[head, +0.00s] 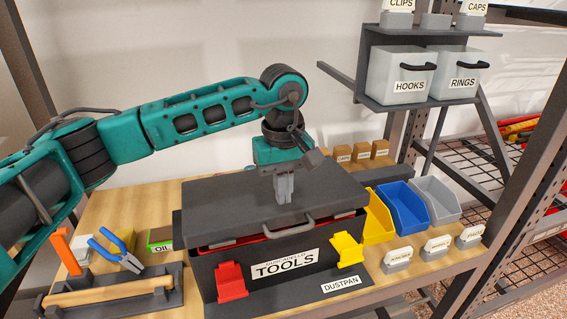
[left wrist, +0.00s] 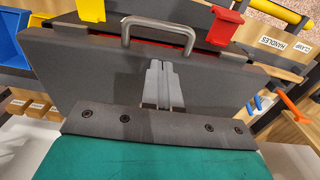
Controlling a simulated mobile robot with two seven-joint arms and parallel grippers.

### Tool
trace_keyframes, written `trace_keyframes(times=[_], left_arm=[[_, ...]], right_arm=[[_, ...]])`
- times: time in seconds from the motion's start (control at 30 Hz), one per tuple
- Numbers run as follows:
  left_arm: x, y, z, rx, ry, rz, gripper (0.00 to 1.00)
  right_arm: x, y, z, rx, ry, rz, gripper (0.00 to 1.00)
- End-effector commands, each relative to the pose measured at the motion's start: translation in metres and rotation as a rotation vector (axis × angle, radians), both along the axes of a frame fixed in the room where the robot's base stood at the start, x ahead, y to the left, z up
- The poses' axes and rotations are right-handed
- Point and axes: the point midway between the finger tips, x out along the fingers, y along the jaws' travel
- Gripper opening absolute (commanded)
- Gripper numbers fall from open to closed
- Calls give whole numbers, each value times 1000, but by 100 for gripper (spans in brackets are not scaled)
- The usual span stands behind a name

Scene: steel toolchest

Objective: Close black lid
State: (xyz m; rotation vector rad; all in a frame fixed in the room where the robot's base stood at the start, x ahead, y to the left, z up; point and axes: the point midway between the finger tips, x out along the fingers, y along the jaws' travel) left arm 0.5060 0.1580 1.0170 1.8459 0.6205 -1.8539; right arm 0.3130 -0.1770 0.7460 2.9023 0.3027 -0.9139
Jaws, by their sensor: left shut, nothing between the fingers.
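The black lid (head: 230,203) lies over the black toolbox labelled TOOLS (head: 290,275). It is nearly down, with a narrow gap showing a red inner edge along the front. A grey handle (head: 288,226) is on the lid's front edge; it also shows in the left wrist view (left wrist: 160,22). A red latch (head: 230,282) and a yellow latch (head: 347,249) hang at the front. My left gripper (head: 284,198) is shut and empty, pointing down at the lid's top behind the handle. In the left wrist view, its fingers (left wrist: 160,68) are together over the lid. My right gripper is not in view.
Yellow, blue (head: 404,204) and grey bins stand right of the toolbox. Pliers (head: 117,252) and a tool holder lie to the left. A shelf with clear bins (head: 398,75) stands behind right. Some bare wood table (head: 140,200) shows at the left.

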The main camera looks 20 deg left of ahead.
Motion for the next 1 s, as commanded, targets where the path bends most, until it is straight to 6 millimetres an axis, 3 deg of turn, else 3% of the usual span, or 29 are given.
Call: trace_keyframes(times=[0.03, 0.3, 0.73, 1.0], left_arm=[[-1, 0, -10, 0, 2, 0, 0], [-19, -14, -34, -1, 1, 0, 0], [-21, -16, -38, -1, -1, 0, 0], [-22, -17, -60, -2, 0, -1, 0]], right_arm=[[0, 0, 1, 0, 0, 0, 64], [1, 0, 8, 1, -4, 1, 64], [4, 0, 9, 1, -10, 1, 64], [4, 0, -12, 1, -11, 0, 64]])
